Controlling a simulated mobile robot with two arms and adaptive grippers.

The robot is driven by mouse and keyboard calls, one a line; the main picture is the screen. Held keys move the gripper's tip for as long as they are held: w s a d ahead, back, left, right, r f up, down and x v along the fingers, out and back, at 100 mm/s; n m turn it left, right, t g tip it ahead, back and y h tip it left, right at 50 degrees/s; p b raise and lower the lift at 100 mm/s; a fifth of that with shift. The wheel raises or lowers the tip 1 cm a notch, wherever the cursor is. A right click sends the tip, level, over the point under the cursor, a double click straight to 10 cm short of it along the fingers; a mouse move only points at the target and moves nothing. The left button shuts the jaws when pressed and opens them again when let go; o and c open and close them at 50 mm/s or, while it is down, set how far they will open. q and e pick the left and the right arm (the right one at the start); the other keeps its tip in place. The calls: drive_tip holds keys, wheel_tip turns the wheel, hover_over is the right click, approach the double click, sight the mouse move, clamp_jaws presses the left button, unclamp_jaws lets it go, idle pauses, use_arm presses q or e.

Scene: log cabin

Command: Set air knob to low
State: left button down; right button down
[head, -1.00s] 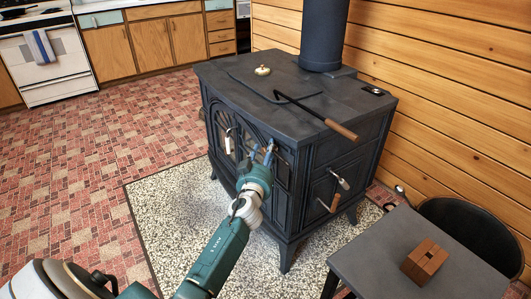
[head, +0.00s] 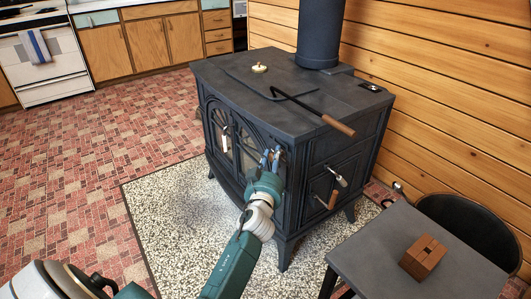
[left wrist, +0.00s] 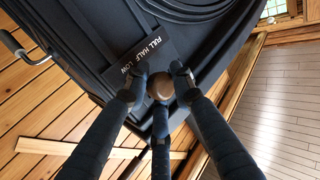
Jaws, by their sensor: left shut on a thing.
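The air knob (left wrist: 160,87) is a small round brownish knob, seen in the left wrist view beside a dark plate (left wrist: 143,60) lettered FULL, HALF, LOW. It sits near the LOW end of the lettering; its exact setting is hard to tell. My left gripper (left wrist: 158,95) is shut on the knob, with three dark fingers around it. In the head view, my left gripper (head: 270,158) is at the front of the black stove (head: 250,175), near its front right corner, and hides the knob. My right gripper is not in view.
A poker with a wooden handle (head: 338,126) lies on the stove top and overhangs its right edge. Handles (head: 333,199) stick out from the stove's right side. A dark table (head: 375,245) with a wooden block (head: 423,257) stands at lower right. Floor at left is clear.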

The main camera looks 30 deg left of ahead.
use_arm(q)
drive_tip(key=shift+s+d+f, duration=0.1)
drive_tip(key=shift+d+f, duration=0.15)
drive_tip(key=shift+f, duration=0.1)
drive_tip(key=c, duration=1.6)
unclamp_jaws()
drive_tip(key=shift+d, duration=0.1)
drive_tip(key=shift+o, duration=0.6)
drive_tip(key=shift+r, duration=0.15)
drive_tip(key=shift+s, duration=0.1)
drive_tip(key=v, duration=0.7)
drive_tip(key=shift+s, duration=0.2)
drive_tip(key=shift+d, duration=0.1)
